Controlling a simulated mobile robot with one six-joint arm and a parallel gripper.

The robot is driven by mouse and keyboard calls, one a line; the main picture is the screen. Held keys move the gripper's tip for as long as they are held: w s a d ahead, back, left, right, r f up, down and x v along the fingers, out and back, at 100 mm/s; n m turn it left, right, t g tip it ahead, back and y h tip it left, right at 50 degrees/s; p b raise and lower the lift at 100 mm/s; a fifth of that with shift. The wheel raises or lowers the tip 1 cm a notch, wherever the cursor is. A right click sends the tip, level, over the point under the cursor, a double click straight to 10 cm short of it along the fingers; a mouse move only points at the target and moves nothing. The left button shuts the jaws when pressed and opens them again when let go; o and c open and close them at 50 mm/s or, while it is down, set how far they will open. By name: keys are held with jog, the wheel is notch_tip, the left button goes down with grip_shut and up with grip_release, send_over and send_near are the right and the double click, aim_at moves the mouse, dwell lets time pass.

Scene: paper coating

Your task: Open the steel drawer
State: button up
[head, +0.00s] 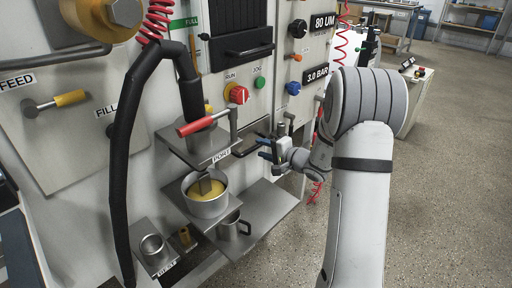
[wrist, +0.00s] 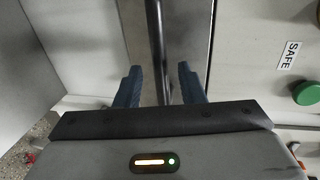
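My gripper (head: 267,149) is in front of the machine's face, to the right of the PORT shelf (head: 198,150). In the wrist view its two blue fingers (wrist: 160,84) are apart. A dark bar handle (wrist: 155,35) runs between them, with a visible gap on both sides. Behind the bar is a brushed steel strip (wrist: 191,25), which looks like the steel drawer's front and sits flush with the pale panels around it. The drawer front is small and mostly hidden by my gripper in the head view.
A pot with yellow liquid (head: 206,196) and a steel mug (head: 234,226) stand on steel shelves below and left. A red-handled lever (head: 195,128) sticks out above. Red and green knobs (head: 237,94) are on the panel. Open floor (head: 450,150) lies right.

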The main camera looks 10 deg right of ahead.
aim_at(258, 147)
jog(key=shift+x, duration=1.7)
jog(key=shift+s+a, duration=0.1)
jog(key=shift+a, duration=0.1)
jog(key=shift+c, duration=0.4)
grip_shut()
